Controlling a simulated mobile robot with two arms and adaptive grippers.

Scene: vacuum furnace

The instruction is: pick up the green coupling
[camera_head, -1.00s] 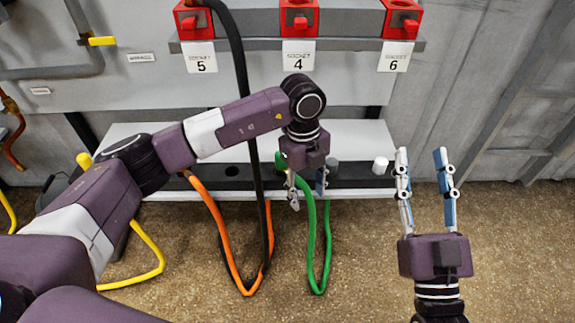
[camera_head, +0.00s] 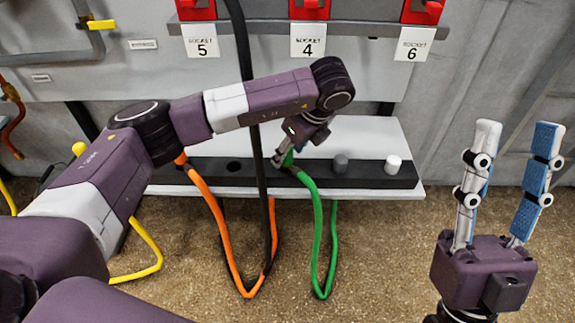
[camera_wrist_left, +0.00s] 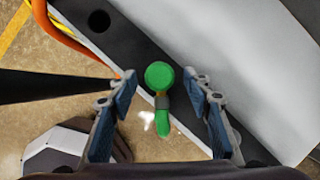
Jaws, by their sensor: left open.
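The green coupling (camera_wrist_left: 159,76) shows in the left wrist view as a round green head with a grey collar, between the two blue-padded fingers of my left gripper (camera_wrist_left: 162,92). The fingers are apart, with a gap on each side of it. In the head view, the green coupling (camera_head: 288,158) is at the shelf, at the end of a green hose (camera_head: 317,240), largely hidden by my left gripper (camera_head: 292,158). My right gripper (camera_head: 507,180) is open and empty at the right, its fingers pointing up.
A dark strip on the shelf (camera_head: 210,172) holds a grey peg (camera_head: 340,163), a white peg (camera_head: 393,164) and an empty hole (camera_head: 234,166). An orange hose (camera_head: 222,235) and a black hose (camera_head: 262,190) hang left of the green hose. Red sockets sit above labels 5, 4 and 6.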

